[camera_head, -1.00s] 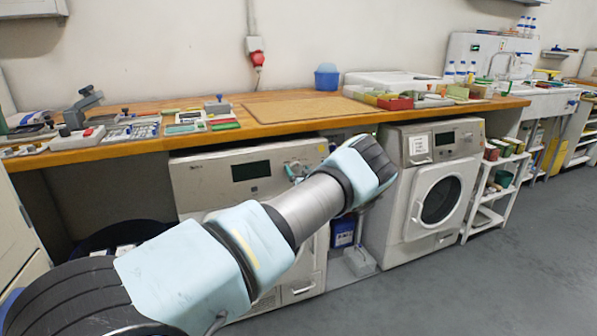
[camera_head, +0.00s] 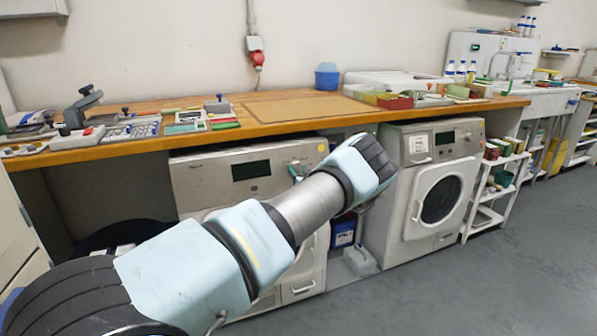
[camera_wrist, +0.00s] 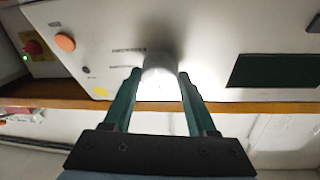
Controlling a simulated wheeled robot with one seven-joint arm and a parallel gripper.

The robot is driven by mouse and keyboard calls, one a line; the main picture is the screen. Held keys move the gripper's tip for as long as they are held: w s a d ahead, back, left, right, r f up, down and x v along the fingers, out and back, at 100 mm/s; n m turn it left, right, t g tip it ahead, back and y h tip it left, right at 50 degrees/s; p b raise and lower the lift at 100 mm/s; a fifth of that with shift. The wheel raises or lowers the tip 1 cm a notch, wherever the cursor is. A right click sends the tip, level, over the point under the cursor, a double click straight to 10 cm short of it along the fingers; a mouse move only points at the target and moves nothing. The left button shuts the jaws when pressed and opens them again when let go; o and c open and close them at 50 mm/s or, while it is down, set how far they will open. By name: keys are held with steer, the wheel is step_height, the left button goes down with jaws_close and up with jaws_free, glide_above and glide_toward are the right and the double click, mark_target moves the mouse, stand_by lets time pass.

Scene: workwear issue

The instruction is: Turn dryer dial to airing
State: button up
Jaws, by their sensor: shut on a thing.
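The left front-loading machine (camera_head: 210,178) under the counter has a pale panel with a dark display (camera_head: 251,170). Its round pale dial (camera_wrist: 158,66) shows in the wrist view, between the two green fingers of my gripper (camera_wrist: 158,82). My gripper is shut on the dial, a finger on each side. Panel markings near the dial are too small and blurred to read, so I cannot tell its setting. In the head view my arm hides most of the dial and only a bit of the gripper (camera_head: 297,171) shows.
An orange button (camera_wrist: 65,42) and a yellow sticker (camera_wrist: 101,92) sit on the panel beside the dial. The wooden counter (camera_head: 290,108) runs just above the panel. A second front-loading machine (camera_head: 409,192) stands to the right. Open floor lies in front.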

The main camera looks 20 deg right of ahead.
steer(key=shift+f, duration=0.1)
steer(key=shift+d+n+g+y+b, duration=0.1)
steer(key=shift+n+y+b, duration=0.6)
steer(key=shift+n+b, duration=1.35)
steer(key=shift+d+n+g+y+b, duration=0.1)
steer(key=shift+n+y+b, duration=0.6)
steer(key=shift+n+b, duration=1.35)
steer(key=shift+d+n+g+y+b, duration=0.1)
steer(key=shift+n+y+b, duration=0.6)
steer(key=shift+n+b, duration=1.35)
steer(key=shift+m+b, duration=0.35)
steer(key=shift+b, duration=0.3)
steer(key=o, duration=1.4)
steer(key=shift+c, duration=0.2)
steer(key=v, duration=1)
steer(key=shift+s, duration=0.35)
